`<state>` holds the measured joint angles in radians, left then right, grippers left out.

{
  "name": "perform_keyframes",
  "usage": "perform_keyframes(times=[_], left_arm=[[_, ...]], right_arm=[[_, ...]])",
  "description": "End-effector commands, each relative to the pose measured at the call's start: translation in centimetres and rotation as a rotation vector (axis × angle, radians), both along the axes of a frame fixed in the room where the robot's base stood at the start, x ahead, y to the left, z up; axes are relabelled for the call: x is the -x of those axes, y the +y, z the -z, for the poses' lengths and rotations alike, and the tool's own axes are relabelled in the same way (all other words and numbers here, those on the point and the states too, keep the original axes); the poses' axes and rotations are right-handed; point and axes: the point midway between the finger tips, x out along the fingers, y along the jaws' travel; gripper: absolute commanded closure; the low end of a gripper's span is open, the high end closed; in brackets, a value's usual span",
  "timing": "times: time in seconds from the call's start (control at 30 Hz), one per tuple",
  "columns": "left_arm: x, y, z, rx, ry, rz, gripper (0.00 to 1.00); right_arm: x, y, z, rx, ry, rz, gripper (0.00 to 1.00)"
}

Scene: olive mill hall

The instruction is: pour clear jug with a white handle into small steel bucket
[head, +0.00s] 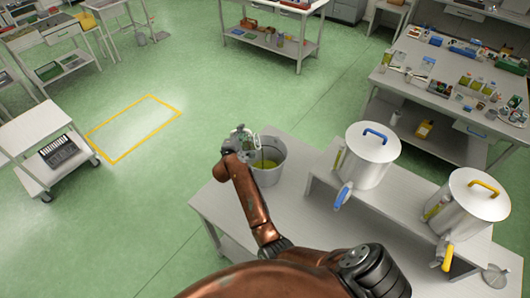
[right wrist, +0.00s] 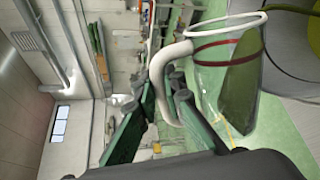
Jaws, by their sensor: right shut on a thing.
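The clear jug (right wrist: 238,88) has a white handle (right wrist: 168,62), a white rim and a red band. My right gripper (head: 238,146) is shut on the handle. The jug is tipped well over, with green-yellow liquid along its lower side. The small steel bucket (head: 279,174) stands on the grey table near its far left corner, with yellow-green liquid inside. The jug is over the bucket's left side, partly hidden by my gripper in the head view. Part of the bucket shows at the right wrist view's upper right (right wrist: 302,78). My left gripper is out of view.
On the table (head: 226,208), a raised shelf holds two steel canisters with taps, one with a blue lid handle (head: 367,158) and one with a yellow one (head: 468,205). A small steel funnel-like piece (head: 495,277) lies at the right. Open floor is to the left.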

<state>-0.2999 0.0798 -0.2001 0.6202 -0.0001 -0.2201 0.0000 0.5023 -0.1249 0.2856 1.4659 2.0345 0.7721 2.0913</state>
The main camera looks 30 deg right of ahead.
Motion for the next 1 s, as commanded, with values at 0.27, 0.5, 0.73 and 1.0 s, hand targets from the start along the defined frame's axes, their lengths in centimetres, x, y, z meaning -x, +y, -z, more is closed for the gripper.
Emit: perform_keyframes(times=[0.27,0.5,0.73,1.0], left_arm=[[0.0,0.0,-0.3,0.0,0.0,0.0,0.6],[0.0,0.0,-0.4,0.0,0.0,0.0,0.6],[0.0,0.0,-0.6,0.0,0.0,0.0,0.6],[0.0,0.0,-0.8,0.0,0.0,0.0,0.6]], right_arm=[[0.3,-0.2,-0.2,-0.019,-0.014,0.0,1.0],[0.4,-0.5,-0.4,-0.034,-0.025,-0.001,1.0],[0.7,-0.9,-0.5,-0.048,-0.036,0.0,1.0],[0.9,-1.1,-0.6,-0.067,-0.051,-0.001,1.0]])
